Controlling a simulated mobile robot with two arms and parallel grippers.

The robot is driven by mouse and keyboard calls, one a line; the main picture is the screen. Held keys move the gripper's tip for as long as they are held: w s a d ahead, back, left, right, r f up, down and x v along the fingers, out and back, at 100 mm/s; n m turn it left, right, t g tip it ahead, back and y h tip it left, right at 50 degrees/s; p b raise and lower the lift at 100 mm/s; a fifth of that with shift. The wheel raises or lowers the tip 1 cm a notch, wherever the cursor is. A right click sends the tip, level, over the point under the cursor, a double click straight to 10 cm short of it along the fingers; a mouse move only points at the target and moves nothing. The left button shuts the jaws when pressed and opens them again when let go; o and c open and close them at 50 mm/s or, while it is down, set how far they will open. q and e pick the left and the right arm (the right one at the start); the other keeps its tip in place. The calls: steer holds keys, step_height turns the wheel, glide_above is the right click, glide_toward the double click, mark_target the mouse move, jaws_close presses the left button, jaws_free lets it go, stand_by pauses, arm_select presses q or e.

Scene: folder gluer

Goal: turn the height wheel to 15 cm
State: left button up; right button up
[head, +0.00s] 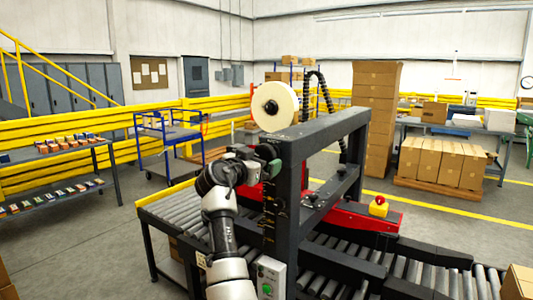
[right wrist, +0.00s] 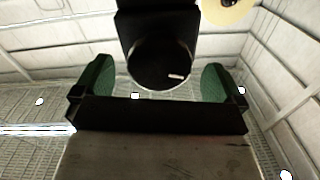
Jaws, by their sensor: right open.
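My right gripper (head: 268,160) is at the upper left side of the machine's dark frame, with its green fingertip pads showing. In the right wrist view the gripper (right wrist: 159,82) is open, one pad on each side of a dark round knob (right wrist: 158,64), which looks like the height wheel. A gap shows between the knob and each pad. A small light mark is on the knob's face. In the head view the wheel is hidden behind or too small beside my gripper, and no height scale can be read. My left gripper is not in view.
A tape roll (head: 274,107) stands on top of the machine frame (head: 318,130), above my gripper. Below lies the roller conveyor (head: 180,218). A red beam with a yellow emergency-stop box (head: 378,207) is on the right. A green-button control box (head: 271,279) is below my gripper.

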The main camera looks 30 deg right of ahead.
mark_target(267, 157)
steer(key=x, duration=0.2)
steer(key=shift+w+d+r+p, duration=0.15)
steer(key=shift+d+p, duration=0.2)
steer(key=shift+d, duration=0.05)
steer(key=shift+w+d, duration=0.35)
steer(key=shift+d, duration=0.25)
steer(key=shift+c, duration=0.5)
steer(key=c, duration=0.8)
steer(key=shift+n, duration=0.4)
